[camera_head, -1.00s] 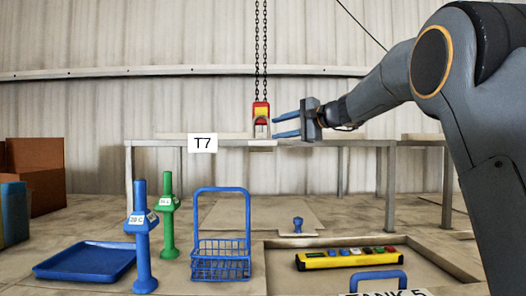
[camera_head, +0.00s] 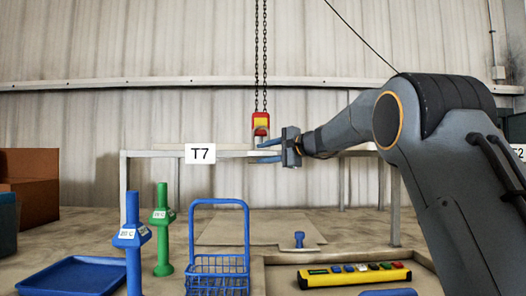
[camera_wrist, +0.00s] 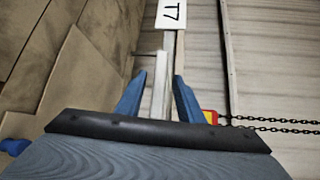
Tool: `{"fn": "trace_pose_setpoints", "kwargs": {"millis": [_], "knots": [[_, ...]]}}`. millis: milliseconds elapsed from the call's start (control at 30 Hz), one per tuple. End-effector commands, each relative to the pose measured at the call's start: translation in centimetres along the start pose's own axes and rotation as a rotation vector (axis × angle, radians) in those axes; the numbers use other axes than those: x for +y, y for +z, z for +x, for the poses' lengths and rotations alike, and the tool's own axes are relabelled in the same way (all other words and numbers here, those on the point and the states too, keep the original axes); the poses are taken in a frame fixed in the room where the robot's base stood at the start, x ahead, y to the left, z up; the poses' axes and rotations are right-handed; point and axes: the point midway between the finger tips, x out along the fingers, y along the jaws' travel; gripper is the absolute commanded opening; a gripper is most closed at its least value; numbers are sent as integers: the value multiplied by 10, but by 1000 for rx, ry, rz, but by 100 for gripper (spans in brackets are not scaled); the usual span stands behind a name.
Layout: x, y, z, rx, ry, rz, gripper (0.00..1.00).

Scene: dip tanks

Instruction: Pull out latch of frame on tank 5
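My gripper (camera_head: 262,151) is raised at the middle of the head view, its two blue fingers apart and pointing left, with nothing between them. In the wrist view its fingers (camera_wrist: 158,98) are spread, with a pale post (camera_wrist: 160,85) beyond them. A blue knob (camera_head: 299,240) stands on a tan plate behind a recessed tank. A yellow bar (camera_head: 352,275) with coloured blocks lies across that tank. A blue handle (camera_head: 388,292) is cut off at the bottom edge. No TANK 5 label shows now, and I cannot tell which part is the latch.
A red and yellow hoist block (camera_head: 261,122) hangs on chains close to my gripper. A pale table (camera_head: 357,150) with a T7 sign (camera_head: 200,154) stands behind. A blue basket (camera_head: 218,265), green post (camera_head: 163,230), blue post (camera_head: 132,245) and blue tray (camera_head: 72,276) stand left.

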Motion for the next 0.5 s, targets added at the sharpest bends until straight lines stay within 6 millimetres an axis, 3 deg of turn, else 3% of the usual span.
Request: {"fn": "trace_pose_setpoints", "kwargs": {"millis": [400,500], "knots": [[1,-2,9,2,0,0,34],[1,-2,9,2,0,0,19]]}}
